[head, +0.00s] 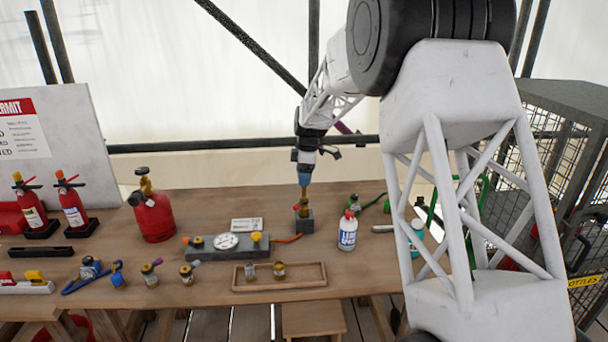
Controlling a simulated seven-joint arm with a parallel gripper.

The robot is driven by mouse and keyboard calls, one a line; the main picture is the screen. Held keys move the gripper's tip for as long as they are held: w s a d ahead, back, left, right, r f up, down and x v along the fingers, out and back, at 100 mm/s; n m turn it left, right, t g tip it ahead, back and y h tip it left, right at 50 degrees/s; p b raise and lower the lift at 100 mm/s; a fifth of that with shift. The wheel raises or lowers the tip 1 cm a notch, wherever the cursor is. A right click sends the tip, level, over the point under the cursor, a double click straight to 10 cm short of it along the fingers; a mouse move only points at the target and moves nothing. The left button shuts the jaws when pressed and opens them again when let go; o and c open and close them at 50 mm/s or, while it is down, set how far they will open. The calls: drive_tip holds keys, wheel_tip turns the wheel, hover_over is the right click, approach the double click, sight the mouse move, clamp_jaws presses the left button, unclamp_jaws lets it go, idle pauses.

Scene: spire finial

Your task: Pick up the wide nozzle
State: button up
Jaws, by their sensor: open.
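The wooden tray (303,286) at the front of the bench holds two small brass-coloured pieces. The right one (279,271) looks slightly wider than the left one (250,272), so it may be the wide nozzle; they are too small to be sure. My gripper (304,168) points down above the back middle of the bench, behind the tray and apart from both pieces. Its fingers are small and unclear. Directly below it a blue and brass upright piece (304,193) stands over a dark block (304,222); I cannot tell whether they touch my gripper.
A grey gauge unit (205,251) lies behind the tray. A white-and-blue bottle (348,233) stands right of the block. A red canister (153,217), fire extinguishers (71,208) and several small valve-like fittings (149,275) are left. My arm hides part of the right side.

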drive_tip(key=c, duration=1.1)
drive_tip(key=shift+r, duration=0.1)
drive_tip(key=shift+r, duration=1.75)
drive_tip(key=s+d+r, duration=0.1)
drive_tip(key=s, duration=1.5)
drive_tip(key=shift+d, duration=0.35)
drive_tip(key=shift+r, duration=0.55)
drive_tip(key=shift+r, duration=1.1)
drive_tip(key=shift+r, duration=0.5)
